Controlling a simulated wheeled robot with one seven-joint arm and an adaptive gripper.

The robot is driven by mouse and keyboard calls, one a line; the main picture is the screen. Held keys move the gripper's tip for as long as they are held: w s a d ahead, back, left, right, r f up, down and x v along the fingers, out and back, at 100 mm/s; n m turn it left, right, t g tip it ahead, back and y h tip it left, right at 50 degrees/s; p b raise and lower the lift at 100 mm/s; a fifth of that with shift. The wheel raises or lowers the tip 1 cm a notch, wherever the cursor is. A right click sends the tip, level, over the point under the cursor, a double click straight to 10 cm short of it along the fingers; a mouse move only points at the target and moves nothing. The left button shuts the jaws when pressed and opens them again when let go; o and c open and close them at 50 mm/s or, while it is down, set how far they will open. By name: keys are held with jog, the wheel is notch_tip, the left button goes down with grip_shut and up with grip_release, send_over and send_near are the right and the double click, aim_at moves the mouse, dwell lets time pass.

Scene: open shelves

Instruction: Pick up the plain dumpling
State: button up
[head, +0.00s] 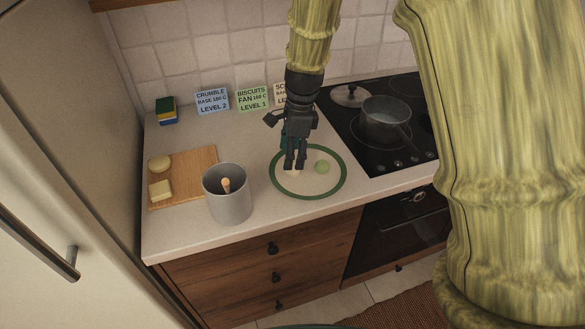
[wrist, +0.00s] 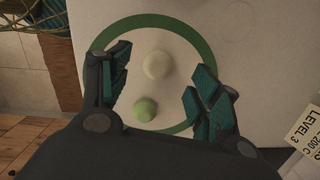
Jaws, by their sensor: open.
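A pale, plain dumpling (wrist: 158,65) lies on a round plate with a green rim (wrist: 139,22). A light green dumpling (wrist: 146,109) lies near it, apart from it; it also shows in the head view (head: 322,167). My gripper (wrist: 157,82) is open above the plate, with the pale dumpling between and slightly ahead of its fingertips. In the head view my gripper (head: 294,168) points down over the left part of the plate (head: 310,197) and mostly hides the pale dumpling (head: 295,173).
A grey metal canister (head: 228,200) with a wooden utensil stands left of the plate. A cutting board (head: 188,190) holds two pale pieces. A pot (head: 384,122) sits on the hob at right. Cards and a sponge stand along the back wall.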

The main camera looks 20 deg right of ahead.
aim_at(294, 165)
jog(key=shift+s+f, duration=0.1)
jog(key=shift+s, duration=0.15)
jog(key=f, duration=0.1)
jog(key=f+p, duration=0.1)
jog(key=f, duration=0.1)
jog(key=shift+w+d+f, duration=0.2)
jog(key=shift+d+f, duration=0.05)
jog(key=shift+d, duration=0.05)
jog(key=shift+a+f+p, duration=0.15)
jog(key=shift+f+p, duration=0.25)
jog(key=shift+f, duration=0.45)
jog(key=c, duration=0.8)
